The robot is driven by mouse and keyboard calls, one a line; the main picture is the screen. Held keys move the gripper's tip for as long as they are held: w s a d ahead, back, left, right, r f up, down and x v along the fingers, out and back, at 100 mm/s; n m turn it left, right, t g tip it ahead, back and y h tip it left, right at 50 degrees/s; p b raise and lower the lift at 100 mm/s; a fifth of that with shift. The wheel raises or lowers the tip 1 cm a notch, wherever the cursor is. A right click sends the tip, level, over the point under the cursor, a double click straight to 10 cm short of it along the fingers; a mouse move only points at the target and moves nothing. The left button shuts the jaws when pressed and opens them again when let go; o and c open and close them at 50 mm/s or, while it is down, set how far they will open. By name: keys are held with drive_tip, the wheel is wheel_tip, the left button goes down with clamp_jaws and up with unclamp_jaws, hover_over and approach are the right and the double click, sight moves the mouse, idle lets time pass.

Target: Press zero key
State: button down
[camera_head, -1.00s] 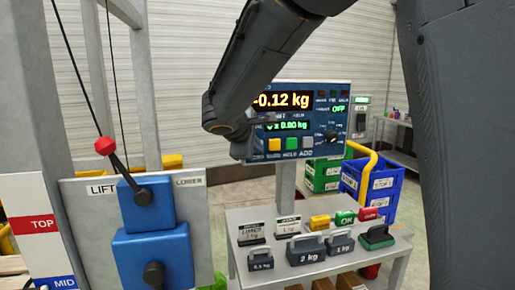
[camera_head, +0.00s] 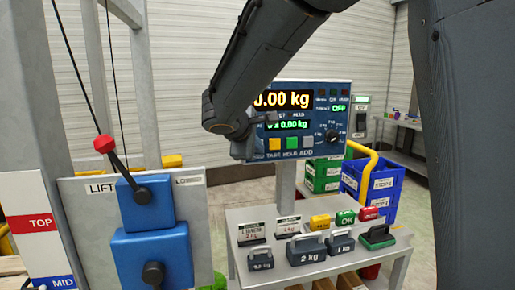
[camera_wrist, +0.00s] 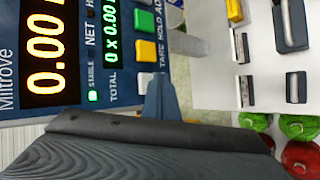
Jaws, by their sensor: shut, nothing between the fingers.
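The blue scale panel (camera_head: 340,95) stands on a post, its main display (camera_head: 285,99) reading 0.00 kg. Its lower display shows a 0.00 kg figure. Yellow (camera_head: 274,144), green (camera_head: 291,143) and grey (camera_head: 308,143) keys run along the bottom, the latter two marked HOLD and ADD. In the wrist view, a white key (camera_wrist: 145,80) sits beside the yellow key (camera_wrist: 144,20); its label is hidden, and my arm hides it in the head view. My gripper (camera_wrist: 160,84) is shut and empty, its tip right by the white key; I cannot tell whether they touch.
A table (camera_head: 245,216) below the panel holds several weights, including a 2 kg weight (camera_head: 306,250), and coloured blocks. A blue lever box (camera_head: 150,258) with a red-knobbed lever (camera_head: 104,144) stands left. Blue crates (camera_head: 383,182) stand right.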

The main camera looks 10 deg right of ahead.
drive_tip(key=shift+s, duration=0.3)
drive_tip(key=s+b, duration=0.1)
drive_tip(key=s, duration=0.4)
idle(0.4)
idle(0.5)
drive_tip(key=s+f+m+g+y, duration=0.6)
drive_tip(key=s+f+m, duration=0.6)
drive_tip(key=s+f, duration=1.1)
wheel_tip(320, 180, down, 3)
drive_tip(key=d+g, duration=0.1)
drive_tip(key=g, duration=0.1)
drive_tip(key=shift+m+g, duration=0.3)
drive_tip(key=shift+g, duration=0.1)
drive_tip(key=shift+f, duration=0.1)
